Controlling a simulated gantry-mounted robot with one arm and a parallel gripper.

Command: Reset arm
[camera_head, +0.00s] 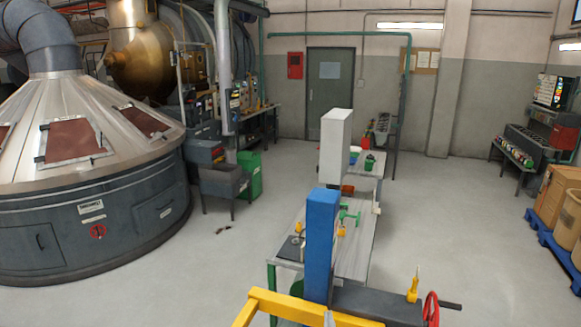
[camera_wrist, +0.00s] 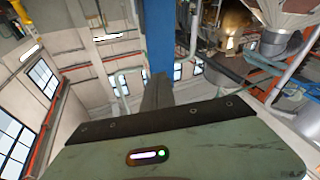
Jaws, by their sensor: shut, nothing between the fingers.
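My gripper (camera_wrist: 157,82) shows in the wrist view as a narrow dark shape in the middle, beyond a wide grey-green housing with a black strip and a small lit display. Its fingers are shut with nothing between them. A blue column rises behind it in the wrist view. In the head view I cannot make out my gripper. A blue upright post (camera_head: 321,240) and a white upright box (camera_head: 335,148) stand in the middle there. A yellow frame (camera_head: 300,308) and a dark bar with a red wheel (camera_head: 431,309) are at the bottom.
A workbench (camera_head: 355,249) with small green and yellow parts stands behind the blue post. A large conical-topped vessel (camera_head: 90,225) fills the left. Cardboard boxes (camera_head: 555,197) stand on a blue pallet (camera_head: 540,235) at right. The floor between bench and pallet is clear.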

